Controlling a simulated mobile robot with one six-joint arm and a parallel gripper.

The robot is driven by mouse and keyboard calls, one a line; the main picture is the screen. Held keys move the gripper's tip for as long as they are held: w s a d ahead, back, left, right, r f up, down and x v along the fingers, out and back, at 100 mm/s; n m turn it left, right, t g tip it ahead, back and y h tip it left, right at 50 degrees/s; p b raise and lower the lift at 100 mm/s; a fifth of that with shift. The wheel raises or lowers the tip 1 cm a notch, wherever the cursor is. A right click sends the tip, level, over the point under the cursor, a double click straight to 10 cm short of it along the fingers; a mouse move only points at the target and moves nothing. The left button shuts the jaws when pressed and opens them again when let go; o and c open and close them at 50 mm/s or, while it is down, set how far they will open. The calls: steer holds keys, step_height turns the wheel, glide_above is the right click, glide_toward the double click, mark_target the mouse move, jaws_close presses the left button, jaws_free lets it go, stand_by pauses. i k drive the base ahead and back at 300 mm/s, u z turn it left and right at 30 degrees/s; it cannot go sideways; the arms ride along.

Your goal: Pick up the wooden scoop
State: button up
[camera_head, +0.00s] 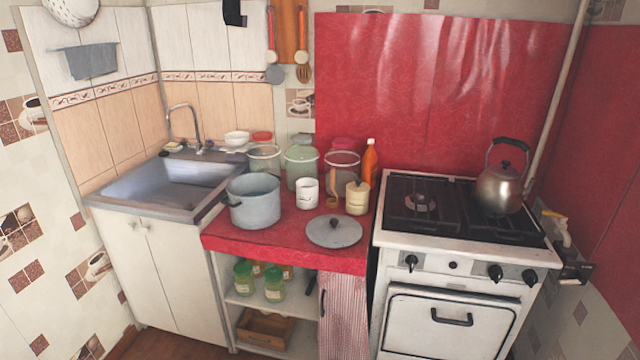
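A small brown thing that looks like the wooden scoop (333,199) is on the red counter (270,247). It shows between a white mug (307,193) on its left and a cream canister (357,198) on its right. A jar (342,166) stands behind it. It is small in the picture, so its exact shape and whether it leans on anything cannot be told. My gripper is not in view.
A grey pot (254,200) stands left of the mug. A grey lid (334,231) lies in front. An orange bottle (370,162) stands behind the canister. The stove (462,232) with a kettle (499,189) is right; the sink (170,186) is left.

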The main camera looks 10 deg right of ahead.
mark_target(333, 188)
steer(key=u, duration=0.55)
steer(key=i, duration=1.2)
steer(key=u, duration=0.45)
